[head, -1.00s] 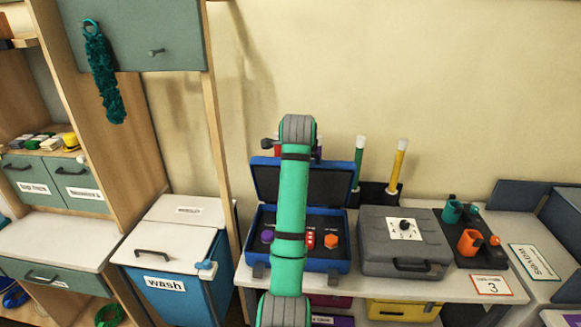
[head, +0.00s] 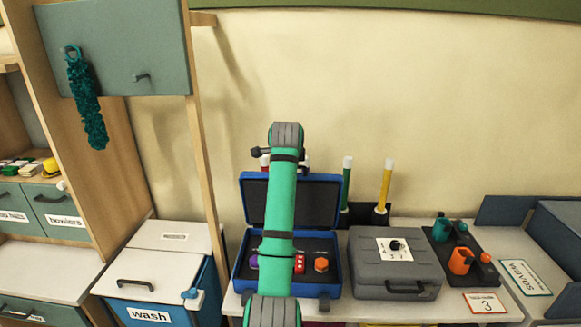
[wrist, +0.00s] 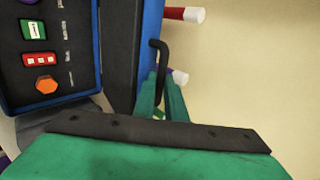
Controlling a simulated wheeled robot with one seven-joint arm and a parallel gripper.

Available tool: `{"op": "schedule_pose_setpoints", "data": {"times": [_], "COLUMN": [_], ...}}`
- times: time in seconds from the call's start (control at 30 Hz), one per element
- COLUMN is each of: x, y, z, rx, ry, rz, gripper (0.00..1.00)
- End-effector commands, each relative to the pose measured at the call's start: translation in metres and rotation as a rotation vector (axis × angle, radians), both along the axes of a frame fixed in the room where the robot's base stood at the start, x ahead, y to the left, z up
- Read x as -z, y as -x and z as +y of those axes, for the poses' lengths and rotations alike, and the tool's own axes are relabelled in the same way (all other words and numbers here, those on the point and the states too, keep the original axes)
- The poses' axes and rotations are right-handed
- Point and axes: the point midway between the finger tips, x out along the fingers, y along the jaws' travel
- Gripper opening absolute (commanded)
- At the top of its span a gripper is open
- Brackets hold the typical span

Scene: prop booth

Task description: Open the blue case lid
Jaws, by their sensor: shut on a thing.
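The blue case (head: 333,275) stands on the counter with its lid (head: 322,205) raised roughly upright at the back. Inside the case are a purple piece, a red piece (head: 299,264) and an orange piece (head: 321,264). My green arm crosses in front of the case and covers part of the lid and interior; it hides my gripper in the head view. In the wrist view, my gripper (wrist: 161,98) has its green fingers shut on the black lid handle (wrist: 158,55) at the blue lid's edge (wrist: 147,40).
A closed grey case (head: 393,272) stands right of the blue case. A black tray (head: 484,277) with teal and orange cups is beyond it. Upright white-capped tubes, one yellow (head: 386,187), stand behind the cases. A blue wash bin (head: 199,297) is at left.

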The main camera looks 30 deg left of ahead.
Motion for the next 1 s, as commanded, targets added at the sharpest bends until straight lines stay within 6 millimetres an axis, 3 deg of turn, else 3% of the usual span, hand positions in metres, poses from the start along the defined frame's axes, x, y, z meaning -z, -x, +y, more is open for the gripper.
{"op": "schedule_pose_setpoints", "data": {"times": [0.03,0.1,0.13,0.57,1.0], "x": [-0.002,-0.002,-0.002,-0.003,-0.051], "y": [0.000,0.000,0.000,0.002,0.049], "z": [0.001,0.001,0.001,-0.001,-0.022], "rx": [-0.003,-0.003,-0.002,0.001,0.000], "ry": [0.000,0.000,0.000,-0.001,-0.003], "rz": [-0.004,-0.004,-0.005,-0.003,-0.005], "gripper": [0.00,0.23,0.29,0.29,0.29]}}
